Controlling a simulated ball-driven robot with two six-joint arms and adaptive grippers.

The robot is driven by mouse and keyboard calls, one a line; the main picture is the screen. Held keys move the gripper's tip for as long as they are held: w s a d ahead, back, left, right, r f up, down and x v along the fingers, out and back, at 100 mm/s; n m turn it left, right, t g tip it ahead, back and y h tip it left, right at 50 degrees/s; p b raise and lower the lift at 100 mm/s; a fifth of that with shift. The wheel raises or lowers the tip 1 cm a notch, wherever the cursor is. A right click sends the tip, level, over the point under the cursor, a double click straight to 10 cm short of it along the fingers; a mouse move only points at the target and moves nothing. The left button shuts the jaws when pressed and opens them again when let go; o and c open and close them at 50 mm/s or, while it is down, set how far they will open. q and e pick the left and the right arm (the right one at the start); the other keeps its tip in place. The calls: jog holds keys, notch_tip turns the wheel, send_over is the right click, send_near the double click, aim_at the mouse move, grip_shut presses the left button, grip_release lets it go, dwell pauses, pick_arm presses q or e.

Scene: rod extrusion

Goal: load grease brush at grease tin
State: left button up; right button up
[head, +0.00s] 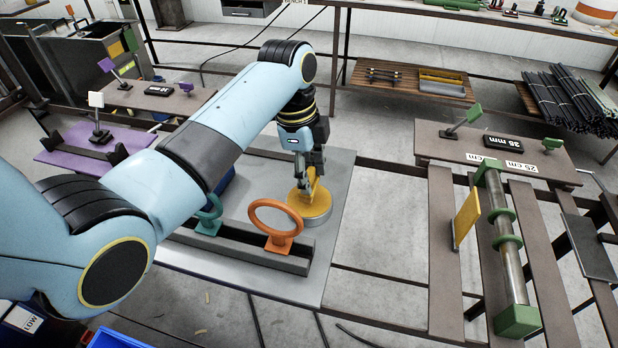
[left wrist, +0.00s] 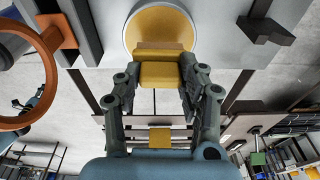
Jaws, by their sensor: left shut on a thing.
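The grease tin (head: 312,208) is a round yellow tin standing on the grey plate, just right of the orange ring. It also shows at the top of the left wrist view (left wrist: 160,25), with a pale rim and yellow inside. My left gripper (head: 308,178) is directly over the tin, pointing down. It is shut on the grease brush (left wrist: 158,72), whose yellow block sits between the fingers. The brush's lower end is over or in the tin; I cannot tell whether it touches the grease. My right gripper is not in view.
An orange ring (head: 276,221) and a green ring (head: 209,214) stand on a dark rail left of the tin. A slatted bench with a rod between green blocks (head: 517,318) is at right. The grey plate (head: 341,180) is clear right of the tin.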

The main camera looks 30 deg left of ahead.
aim_at(313, 173)
pick_arm(q)
jog(key=shift+r, duration=2.45)
